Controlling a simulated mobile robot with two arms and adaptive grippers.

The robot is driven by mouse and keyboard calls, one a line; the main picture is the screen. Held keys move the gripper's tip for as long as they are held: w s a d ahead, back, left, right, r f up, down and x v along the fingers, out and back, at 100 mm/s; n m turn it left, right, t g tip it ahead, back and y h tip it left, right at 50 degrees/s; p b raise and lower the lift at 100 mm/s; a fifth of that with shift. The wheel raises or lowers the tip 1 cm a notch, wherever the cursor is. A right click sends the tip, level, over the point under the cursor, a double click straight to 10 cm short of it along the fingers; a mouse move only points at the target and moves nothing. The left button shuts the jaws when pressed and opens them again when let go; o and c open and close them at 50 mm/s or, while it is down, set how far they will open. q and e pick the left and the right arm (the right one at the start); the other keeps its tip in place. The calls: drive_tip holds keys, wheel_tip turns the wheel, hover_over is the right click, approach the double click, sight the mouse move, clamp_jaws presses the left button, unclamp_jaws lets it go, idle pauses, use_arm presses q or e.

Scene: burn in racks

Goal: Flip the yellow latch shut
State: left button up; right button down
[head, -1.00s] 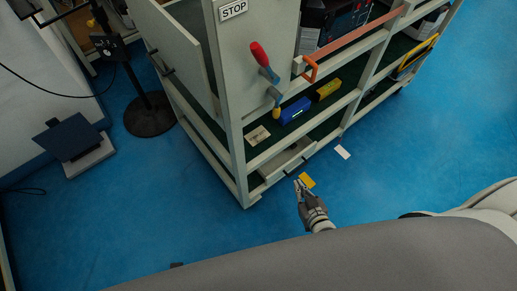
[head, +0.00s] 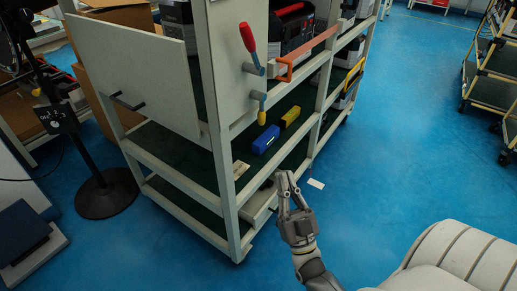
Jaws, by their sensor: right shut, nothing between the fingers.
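A small lever with a blue upper part and a yellow tip (head: 262,117) hangs downward on the end panel of the grey rack; I take it for the yellow latch. Above it, a lever with a red grip (head: 247,38) points up from a grey mount. My right gripper (head: 285,178) is shut and empty. In the picture it is below and to the right of the yellow tip, apart from it, in front of the lower shelf. My left gripper is out of view.
The rack's shelf holds a blue box (head: 266,140) and a yellow box (head: 290,117). A white card (head: 316,184) lies on the open blue floor. A black stand (head: 107,193) is at left.

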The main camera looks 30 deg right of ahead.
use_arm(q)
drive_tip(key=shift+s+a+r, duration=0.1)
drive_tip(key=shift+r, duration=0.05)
use_arm(e)
drive_tip(key=shift+s+r, duration=0.2)
drive_tip(key=shift+r, duration=0.05)
approach(262, 107)
wheel_tip(262, 107, up, 3)
drive_tip(key=w, duration=0.3)
drive_tip(key=shift+d+f, duration=0.1)
drive_tip(key=shift+d, duration=0.25)
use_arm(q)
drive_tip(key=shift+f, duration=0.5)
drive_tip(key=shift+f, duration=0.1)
